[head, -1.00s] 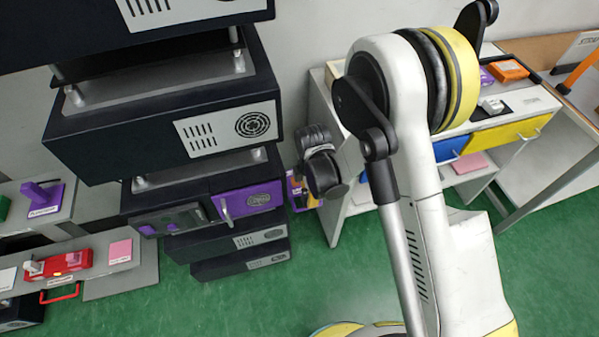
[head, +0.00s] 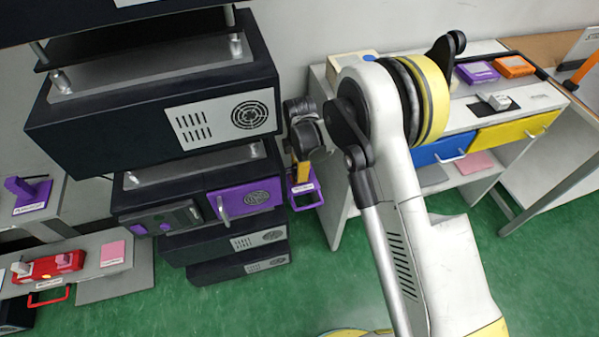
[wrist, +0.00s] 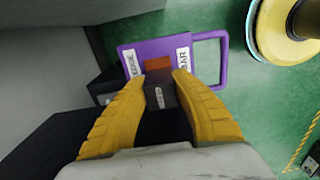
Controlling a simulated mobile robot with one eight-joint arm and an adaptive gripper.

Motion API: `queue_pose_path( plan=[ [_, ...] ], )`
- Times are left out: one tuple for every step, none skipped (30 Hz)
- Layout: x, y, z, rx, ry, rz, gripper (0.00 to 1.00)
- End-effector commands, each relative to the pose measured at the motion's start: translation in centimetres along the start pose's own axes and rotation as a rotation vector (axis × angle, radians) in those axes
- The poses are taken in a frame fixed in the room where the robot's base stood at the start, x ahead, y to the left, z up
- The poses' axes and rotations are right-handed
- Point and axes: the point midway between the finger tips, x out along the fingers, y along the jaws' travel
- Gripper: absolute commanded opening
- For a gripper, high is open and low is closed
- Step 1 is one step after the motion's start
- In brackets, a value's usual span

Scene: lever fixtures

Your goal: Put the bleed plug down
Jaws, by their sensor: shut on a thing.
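My gripper (wrist: 161,79) has its two yellow fingers closed on a small dark block with a pale label, which I take to be the bleed plug (wrist: 160,98); the label is too small to read. Just beyond it is a purple piece (wrist: 137,57) with an orange patch, white labels and a loop handle. I cannot tell whether the block touches the purple piece. In the head view my gripper (head: 303,172) points down right of the black stack, over the purple piece (head: 305,196); the plug is hidden there.
The black cabinet stack (head: 150,125), with a purple panel (head: 245,200), stands close left of my gripper. A white bench (head: 430,150) with blue and yellow drawers stands to the right. A red fixture (head: 48,267) sits at lower left. Green floor (head: 250,300) is open below.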

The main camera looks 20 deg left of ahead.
Motion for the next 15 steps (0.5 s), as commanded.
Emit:
queue_pose_path(
  plan=[
    [-0.06, 0.00, 0.00, 0.000, 0.000, 0.000, 0.00],
    [-0.02, 0.00, 0.00, 0.000, 0.000, 0.000, 0.00],
    [0.11, 0.00, 0.00, 0.000, 0.000, 0.000, 0.00],
    [0.24, -0.01, 0.00, 0.000, 0.000, 0.000, 0.00],
    [0.36, -0.01, 0.00, 0.000, 0.000, 0.000, 0.00],
    [0.50, -0.01, 0.00, 0.000, 0.000, 0.000, 0.00],
    [0.38, -0.01, 0.00, 0.000, 0.000, 0.000, 0.39],
    [0.34, -0.01, 0.00, 0.000, 0.000, 0.000, 0.48],
    [0.33, -0.01, 0.00, 0.000, 0.000, 0.000, 0.48],
    [0.32, -0.01, 0.00, 0.000, 0.000, 0.000, 0.48],
    [0.32, -0.01, 0.00, 0.000, 0.000, 0.000, 0.48],
    [0.32, -0.01, 0.00, 0.000, 0.000, 0.000, 0.48],
    [0.31, -0.01, 0.00, 0.000, 0.000, 0.000, 0.48],
    [0.31, -0.01, 0.00, 0.000, 0.000, 0.000, 0.48],
    [0.31, -0.01, 0.00, 0.000, 0.000, 0.000, 0.48]
  ],
)
